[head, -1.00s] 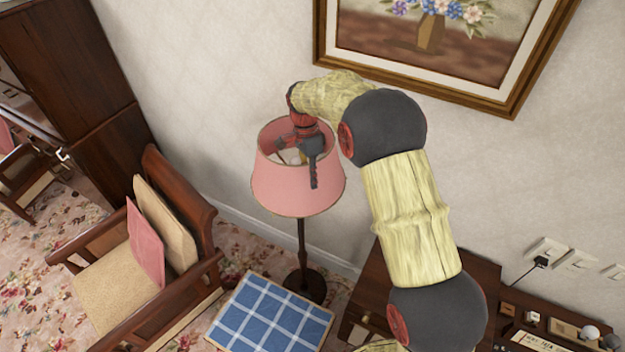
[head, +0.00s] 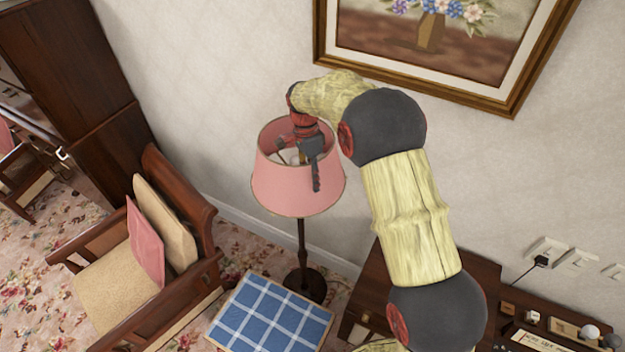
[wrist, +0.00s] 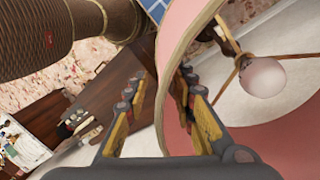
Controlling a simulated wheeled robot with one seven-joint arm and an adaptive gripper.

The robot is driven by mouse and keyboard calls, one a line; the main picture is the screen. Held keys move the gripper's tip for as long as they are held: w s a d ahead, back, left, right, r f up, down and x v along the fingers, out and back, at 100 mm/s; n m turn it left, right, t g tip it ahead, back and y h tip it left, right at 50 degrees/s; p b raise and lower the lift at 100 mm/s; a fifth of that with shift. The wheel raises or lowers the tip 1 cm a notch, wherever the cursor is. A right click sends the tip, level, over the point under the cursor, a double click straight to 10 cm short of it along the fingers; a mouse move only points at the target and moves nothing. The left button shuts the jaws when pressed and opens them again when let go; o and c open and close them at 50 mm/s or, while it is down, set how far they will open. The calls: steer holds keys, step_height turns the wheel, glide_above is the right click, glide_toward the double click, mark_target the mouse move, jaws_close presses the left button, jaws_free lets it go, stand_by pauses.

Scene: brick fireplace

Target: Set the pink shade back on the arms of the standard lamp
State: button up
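The pink shade (head: 297,190) sits upright at the top of the standard lamp's dark pole (head: 302,240), its open top facing up. In the wrist view, the shade's wall (wrist: 176,60) passes between the two fingers of my gripper (wrist: 160,88). A gap shows between the left finger and the wall; the right finger is inside the shade, close to the wall. The bulb (wrist: 264,77) and thin brass-coloured arms show inside. In the head view, my gripper (head: 301,160) straddles the right near rim, one finger outside. The shade's seating on the arms is partly hidden.
A wooden armchair (head: 185,190) with cushions stands left of the lamp. A blue checked stool top (head: 270,315) lies below in front. A wooden cabinet (head: 375,290) stands at right under my arm. A framed picture (head: 440,85) hangs on the wall behind.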

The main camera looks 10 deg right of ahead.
steer(key=v, duration=1.2)
steer(key=shift+o, duration=0.8)
steer(key=o, duration=0.4)
steer(key=shift+r, duration=0.1)
steer(key=v, duration=1.1)
steer(key=shift+w+r, duration=0.15)
steer(key=shift+r, duration=0.25)
steer(key=shift+a, duration=0.1)
